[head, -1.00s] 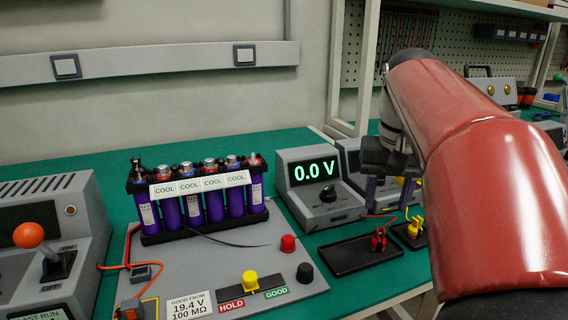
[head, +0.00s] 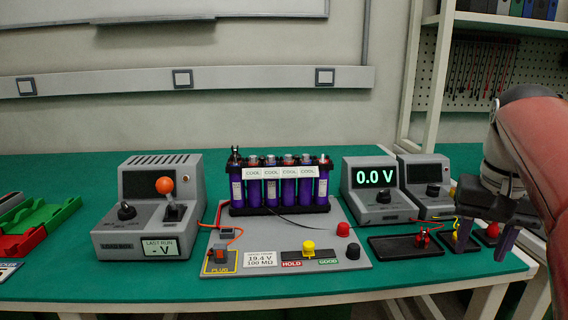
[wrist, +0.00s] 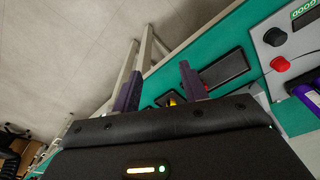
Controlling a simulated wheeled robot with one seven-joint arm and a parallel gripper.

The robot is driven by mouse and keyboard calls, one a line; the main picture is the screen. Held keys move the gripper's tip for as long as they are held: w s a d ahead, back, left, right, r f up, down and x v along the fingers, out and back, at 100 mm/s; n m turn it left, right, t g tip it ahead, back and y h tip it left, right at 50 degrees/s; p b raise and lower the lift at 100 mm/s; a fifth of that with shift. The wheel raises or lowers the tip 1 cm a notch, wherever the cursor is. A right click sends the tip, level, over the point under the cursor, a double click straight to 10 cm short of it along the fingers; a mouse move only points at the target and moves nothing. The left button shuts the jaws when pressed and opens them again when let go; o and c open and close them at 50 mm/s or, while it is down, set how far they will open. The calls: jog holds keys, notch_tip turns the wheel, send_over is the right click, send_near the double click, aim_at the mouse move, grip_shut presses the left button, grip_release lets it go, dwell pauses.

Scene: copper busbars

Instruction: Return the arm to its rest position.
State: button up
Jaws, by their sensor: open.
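My gripper (head: 507,228) is at the right of the head view, in front of the right end of the bench. Its two purple fingers hang apart with nothing between them. In the wrist view the fingers of my gripper (wrist: 158,90) are also spread and empty, with the green bench edge and floor beyond. My red arm reaches in from the right edge of the head view. The gripper hides part of the bench's right end.
A purple cell pack (head: 280,190) stands on a grey board (head: 222,268). A meter reading 0.0 V (head: 377,190) and black trays (head: 392,247) with clips sit near the gripper. A load box (head: 130,243) stands left. Bench front (head: 60,285) is clear.

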jog(key=s+a+f+n+t, duration=0.2)
jog(key=s+a+f+n, duration=0.1)
jog(key=a+f, duration=0.5)
jog(key=s+a+f+n+t, duration=0.2)
jog(key=s+a+f+n, duration=0.1)
jog(key=a+f, duration=0.5)
jog(key=s+a, duration=0.1)
jog(key=a, duration=0.2)
jog(key=shift+y, duration=0.3)
